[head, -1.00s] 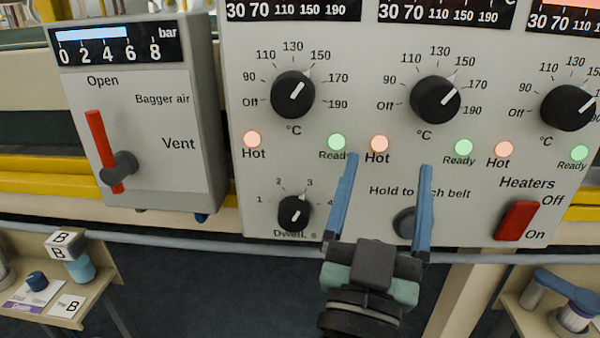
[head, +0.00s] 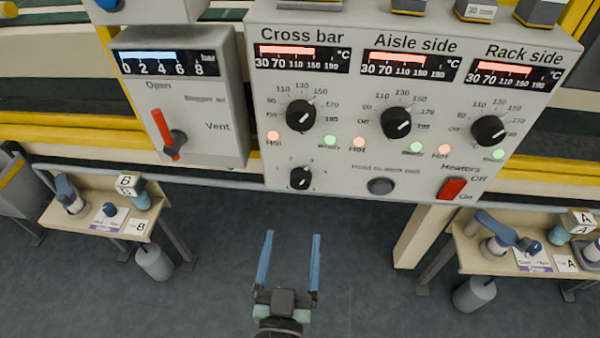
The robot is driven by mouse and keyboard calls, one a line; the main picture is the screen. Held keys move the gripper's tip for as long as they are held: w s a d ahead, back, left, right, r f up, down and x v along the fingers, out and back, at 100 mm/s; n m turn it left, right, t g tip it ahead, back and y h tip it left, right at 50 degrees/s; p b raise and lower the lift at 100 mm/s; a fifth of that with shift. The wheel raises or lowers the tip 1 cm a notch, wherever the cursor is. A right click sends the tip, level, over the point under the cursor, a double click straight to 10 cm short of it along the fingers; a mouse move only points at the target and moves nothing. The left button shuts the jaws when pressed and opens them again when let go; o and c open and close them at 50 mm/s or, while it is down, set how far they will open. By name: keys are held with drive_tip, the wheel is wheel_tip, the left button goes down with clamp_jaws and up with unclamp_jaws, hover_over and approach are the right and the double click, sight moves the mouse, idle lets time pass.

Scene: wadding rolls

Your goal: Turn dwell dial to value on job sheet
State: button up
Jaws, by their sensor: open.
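The dwell dial (head: 300,178) is a small black knob with a white pointer line, low on the left of the grey control panel (head: 340,165). Its pointer leans up and slightly right; the scale numbers are too small to read surely now. In the earlier view the scale ran from 1 to 4, with the pointer near 3. My gripper (head: 292,236) is open and empty, below the panel and apart from the dial. Its two blue fingers point up.
Three heater dials (head: 397,122) sit above the dwell dial. A round hold button (head: 380,187) and red heater switch (head: 453,189) are to its right. A bagger air box with a red lever (head: 163,133) hangs at left. A pipe runs below the panel; the floor beneath is clear.

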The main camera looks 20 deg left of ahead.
sight(300, 185)
drive_tip(key=x, duration=1.2)
drive_tip(key=shift+w+a+f+b, duration=0.1)
drive_tip(key=shift+w+a+b, duration=0.1)
drive_tip(key=shift+w+b, duration=0.2)
clamp_jaws()
